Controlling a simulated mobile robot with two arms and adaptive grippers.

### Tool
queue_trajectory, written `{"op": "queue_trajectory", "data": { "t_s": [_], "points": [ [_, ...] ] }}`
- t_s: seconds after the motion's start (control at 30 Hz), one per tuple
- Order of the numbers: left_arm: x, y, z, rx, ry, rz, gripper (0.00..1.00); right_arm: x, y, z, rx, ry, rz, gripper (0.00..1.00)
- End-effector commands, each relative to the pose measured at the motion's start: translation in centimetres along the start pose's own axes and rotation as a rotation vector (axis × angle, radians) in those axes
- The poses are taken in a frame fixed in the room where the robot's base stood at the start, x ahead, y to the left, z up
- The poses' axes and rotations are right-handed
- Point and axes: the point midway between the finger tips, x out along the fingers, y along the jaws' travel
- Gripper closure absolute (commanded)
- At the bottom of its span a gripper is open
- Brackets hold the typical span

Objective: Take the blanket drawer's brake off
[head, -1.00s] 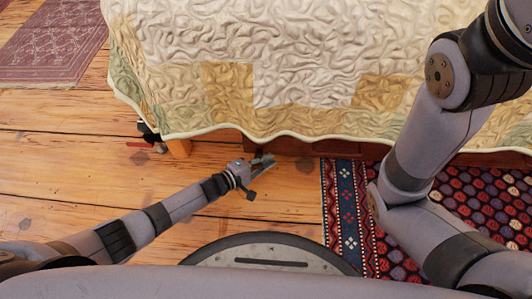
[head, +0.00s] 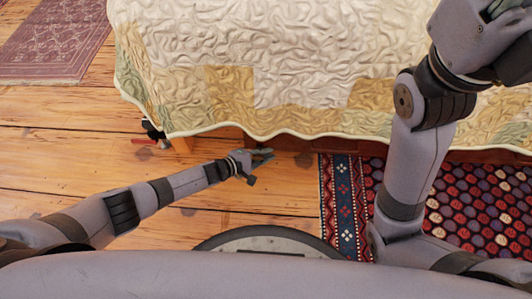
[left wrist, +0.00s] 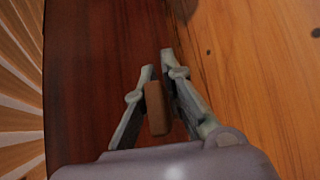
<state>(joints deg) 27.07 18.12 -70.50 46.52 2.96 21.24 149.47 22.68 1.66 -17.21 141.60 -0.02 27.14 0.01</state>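A small brown wooden block (left wrist: 157,108), which looks like the brake, sits against the dark red-brown wooden face (left wrist: 85,85) that looks like the drawer front. My left gripper (left wrist: 159,62) has its two fingers on either side of the block, with small gaps along its near part. Whether the fingertips touch the block I cannot tell. In the head view my left gripper (head: 264,155) is low at the bed's edge, just beyond the quilt's hem, where a strip of the red-brown drawer front (head: 290,143) shows. The brake is too small to make out there.
A quilt (head: 270,70) hangs over the bed and hides most of its side. A patterned rug (head: 345,205) lies to the right and a purple rug (head: 55,40) at the far left.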

Motion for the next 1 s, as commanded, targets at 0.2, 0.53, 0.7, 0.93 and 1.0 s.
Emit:
{"op": "queue_trajectory", "data": {
  "t_s": [0.2,0.53,0.7,0.93,1.0],
  "points": [
    [0.0,0.0,-0.1,0.001,0.001,0.000,0.77,0.0,0.0,0.0,0.000,0.000,0.000,0.60],
    [0.0,0.0,0.1,0.000,-0.002,0.000,0.73,0.1,0.0,0.0,-0.001,0.002,0.000,0.60],
    [-0.9,-0.1,0.0,0.001,-0.002,0.000,0.73,0.1,0.0,0.0,-0.001,0.002,0.000,0.60],
    [-4.3,-0.1,-0.1,0.001,0.000,-0.001,0.73,0.1,0.0,0.0,0.000,0.001,0.000,0.60],
    [-5.7,-0.1,-0.1,0.000,0.000,-0.001,0.73,0.1,0.0,0.0,0.000,0.001,0.000,0.60]
  ]
}}
